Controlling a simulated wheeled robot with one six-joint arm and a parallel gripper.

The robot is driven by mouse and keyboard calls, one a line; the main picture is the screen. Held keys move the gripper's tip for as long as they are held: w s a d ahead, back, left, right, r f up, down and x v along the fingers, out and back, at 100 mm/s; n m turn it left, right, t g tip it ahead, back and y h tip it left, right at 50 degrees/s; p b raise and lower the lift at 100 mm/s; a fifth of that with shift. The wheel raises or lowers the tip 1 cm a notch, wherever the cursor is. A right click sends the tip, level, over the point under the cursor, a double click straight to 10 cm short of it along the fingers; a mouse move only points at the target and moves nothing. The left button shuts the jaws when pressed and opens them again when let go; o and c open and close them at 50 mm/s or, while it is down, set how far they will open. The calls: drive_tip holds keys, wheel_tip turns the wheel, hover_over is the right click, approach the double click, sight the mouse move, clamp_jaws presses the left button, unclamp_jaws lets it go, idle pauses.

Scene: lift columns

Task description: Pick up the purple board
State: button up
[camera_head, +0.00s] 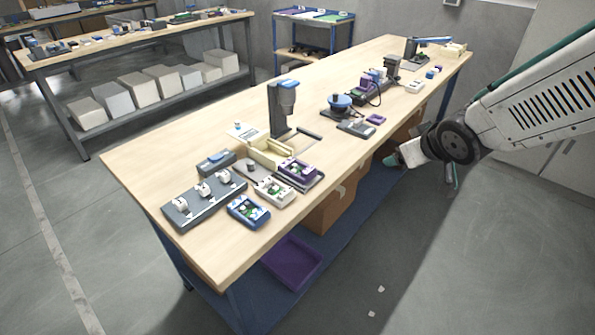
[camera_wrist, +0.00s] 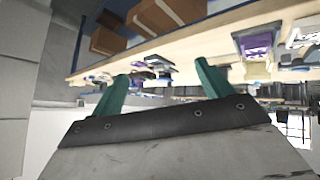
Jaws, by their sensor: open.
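A purple board (camera_head: 298,168) lies in a grey holder on the front part of the wooden workbench, just behind a white board (camera_head: 274,191). A blue board (camera_head: 248,211) lies at the front edge, to the left of both. My gripper (camera_head: 421,168) is open and empty, off the bench's right side and well away from the purple board. In the wrist view my two green fingers (camera_wrist: 162,72) stand apart with nothing between them. A purple item (camera_wrist: 257,43) shows at the right there; I cannot tell if it is the same board.
A grey fixture (camera_head: 205,199) and a dark press-like device (camera_head: 284,108) stand near the boards. Farther along are a blue-topped round device (camera_head: 340,104) and a small purple piece (camera_head: 376,118). A purple tray (camera_head: 291,262) lies on the lower shelf. The floor to the right is mostly clear.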

drive_tip(key=w+a+f+n+y, duration=0.3)
drive_tip(key=a+f+y, duration=0.15)
drive_tip(key=a, duration=0.25)
drive_tip(key=n+y, duration=0.2)
drive_tip(key=y, duration=0.3)
approach(311, 171)
drive_tip(key=x, duration=0.3)
drive_tip(key=shift+g, duration=0.4)
drive_tip(key=x, duration=0.7)
drive_tip(key=shift+w+d, duration=0.1)
drive_tip(key=shift+w, duration=0.1)
drive_tip(key=c, duration=1.1)
drive_tip(key=shift+r, duration=0.1)
